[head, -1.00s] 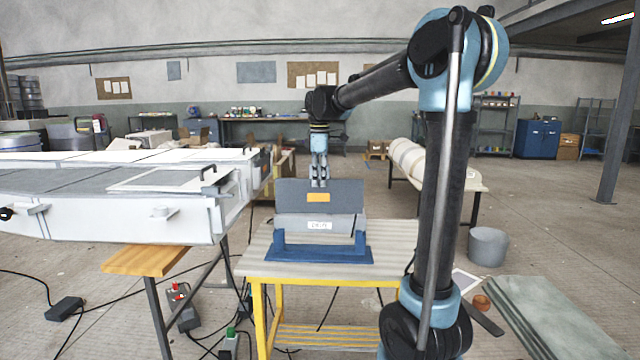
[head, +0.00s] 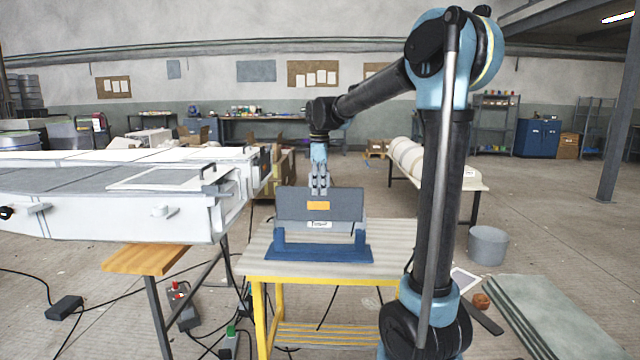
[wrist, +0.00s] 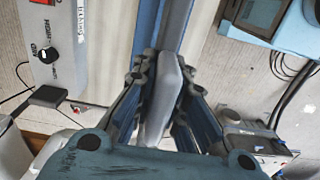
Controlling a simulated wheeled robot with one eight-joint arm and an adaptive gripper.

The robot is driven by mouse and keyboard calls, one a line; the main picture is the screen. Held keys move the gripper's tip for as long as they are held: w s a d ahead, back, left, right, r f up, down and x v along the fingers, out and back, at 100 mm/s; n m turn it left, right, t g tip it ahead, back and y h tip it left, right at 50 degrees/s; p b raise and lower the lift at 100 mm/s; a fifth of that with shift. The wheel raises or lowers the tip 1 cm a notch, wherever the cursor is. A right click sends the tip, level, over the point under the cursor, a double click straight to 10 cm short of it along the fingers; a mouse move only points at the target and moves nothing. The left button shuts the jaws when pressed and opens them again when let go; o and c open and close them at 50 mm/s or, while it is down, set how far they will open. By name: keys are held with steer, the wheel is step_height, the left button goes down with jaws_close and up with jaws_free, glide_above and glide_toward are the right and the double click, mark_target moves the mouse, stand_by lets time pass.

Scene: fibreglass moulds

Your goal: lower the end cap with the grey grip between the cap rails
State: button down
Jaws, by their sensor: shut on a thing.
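The end cap (head: 345,205) is a dark blue-grey panel with an orange label, standing roughly upright at the blue stand on the table. Its grey grip (wrist: 166,95) lies between my fingers in the wrist view. My gripper (head: 320,189) is shut on that grip at the panel's top edge. The cap rails appear to be the blue uprights (head: 278,239) at the stand's two sides. The panel's lower edge is near their tops and overlaps a lighter grey part with a white label (head: 319,224). I cannot tell how deep the panel sits between the rails.
The slatted table (head: 395,240) has free room right of the stand. A long white mould (head: 110,225) is close on the left. A grey bucket (head: 488,245) and flat green-grey sheets (head: 560,315) are on the floor at right. Cables lie on the floor at left.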

mark_target(319, 214)
steer(key=shift+f, duration=5.2)
stand_by(0.9)
steer(key=c, duration=1.5)
jaws_free()
steer(key=shift+c, duration=0.2)
steer(key=shift+r, duration=0.1)
step_height(319, 214, up, 12)
steer(key=shift+f, duration=0.15)
